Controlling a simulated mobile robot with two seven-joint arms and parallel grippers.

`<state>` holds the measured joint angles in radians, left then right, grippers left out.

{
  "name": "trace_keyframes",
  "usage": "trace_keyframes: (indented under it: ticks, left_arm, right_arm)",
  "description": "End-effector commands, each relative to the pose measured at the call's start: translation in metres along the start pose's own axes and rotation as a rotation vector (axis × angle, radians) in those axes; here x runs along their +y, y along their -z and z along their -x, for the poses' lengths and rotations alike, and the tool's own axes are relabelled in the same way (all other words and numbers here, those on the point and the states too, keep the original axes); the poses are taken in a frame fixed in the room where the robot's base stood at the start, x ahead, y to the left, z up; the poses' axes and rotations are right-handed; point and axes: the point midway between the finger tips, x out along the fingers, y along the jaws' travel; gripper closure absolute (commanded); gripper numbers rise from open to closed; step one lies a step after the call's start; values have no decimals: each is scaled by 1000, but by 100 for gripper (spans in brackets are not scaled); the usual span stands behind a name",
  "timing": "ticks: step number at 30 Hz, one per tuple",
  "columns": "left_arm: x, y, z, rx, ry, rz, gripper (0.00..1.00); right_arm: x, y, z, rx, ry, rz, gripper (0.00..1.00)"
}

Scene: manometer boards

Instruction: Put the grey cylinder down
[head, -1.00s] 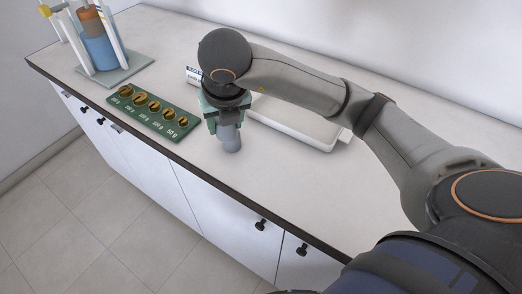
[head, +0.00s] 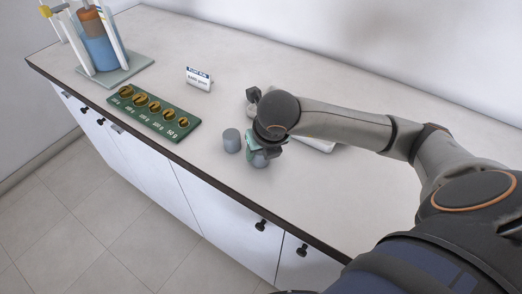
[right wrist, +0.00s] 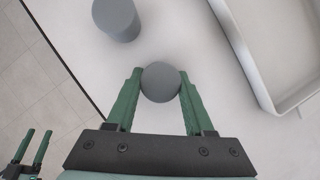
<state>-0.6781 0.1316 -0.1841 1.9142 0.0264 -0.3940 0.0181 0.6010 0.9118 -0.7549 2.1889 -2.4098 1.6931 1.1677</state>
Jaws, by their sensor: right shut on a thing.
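My right gripper (head: 257,154) is shut on a grey cylinder (head: 261,160) near the front of the counter. In the right wrist view its green fingers (right wrist: 160,88) press on both sides of the cylinder's round top (right wrist: 161,81). I cannot tell whether the held cylinder touches the counter. A second grey cylinder (head: 232,140) stands upright on the counter just left of it, apart from the gripper; the right wrist view shows it too (right wrist: 117,20). My left gripper (right wrist: 32,147) shows low at the left of the right wrist view, open and empty.
A green board (head: 153,113) with brass weights lies to the left. A small sign (head: 198,79) stands behind it. A stand with a blue vessel (head: 99,52) is at the far left. A white tray (head: 318,145) is partly hidden behind my right arm. The counter's front edge (head: 222,193) is close.

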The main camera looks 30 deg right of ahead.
Motion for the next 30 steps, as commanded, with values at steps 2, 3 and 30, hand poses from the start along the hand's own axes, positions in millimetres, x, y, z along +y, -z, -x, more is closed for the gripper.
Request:
trace_keyframes:
  ticks: [2,3,30]
  left_arm:
    - [0,0,0,0,0,0,30]
    - [0,0,0,0,0,0,30]
    - [0,-1,-1,0,0,0,30]
  right_arm:
    - [0,-1,0,-1,0,0,100]
    - [0,-1,0,-1,0,0,100]
    - [1,-2,32,-5,-2,1,17]
